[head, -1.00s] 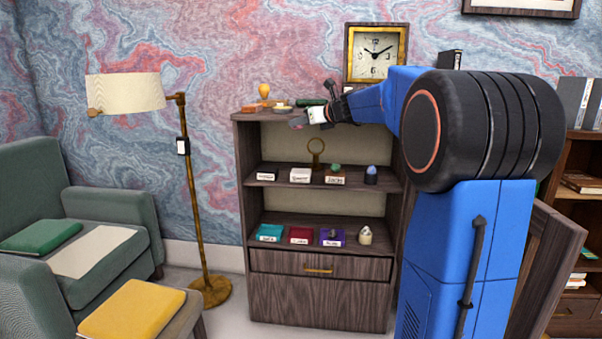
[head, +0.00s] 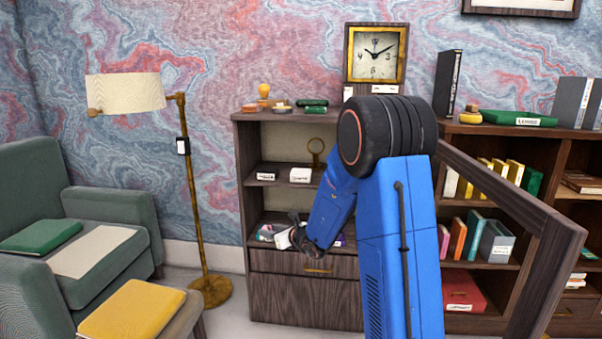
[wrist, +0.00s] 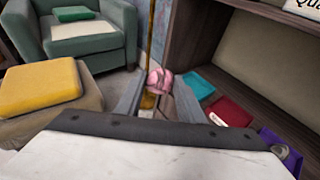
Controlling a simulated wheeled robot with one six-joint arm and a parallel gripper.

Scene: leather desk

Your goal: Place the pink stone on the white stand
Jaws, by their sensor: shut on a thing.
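The pink stone (wrist: 160,79) shows in the wrist view between the fingertips of my gripper (wrist: 159,92), which is shut on it. In the head view my gripper (head: 284,239) is in front of the lower shelf, and I cannot make out the stone there. The white stand (head: 300,175) is on the middle shelf, above my gripper, and its top looks bare. In the wrist view only a labelled corner of a white block (wrist: 302,6) shows at the top right edge.
Teal (wrist: 198,84), red (wrist: 229,112) and purple (wrist: 281,148) stands sit on the lower shelf beside my gripper. My arm hides the right part of the cabinet (head: 245,150). A floor lamp (head: 190,200) and a green armchair (head: 130,205) stand left of it.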

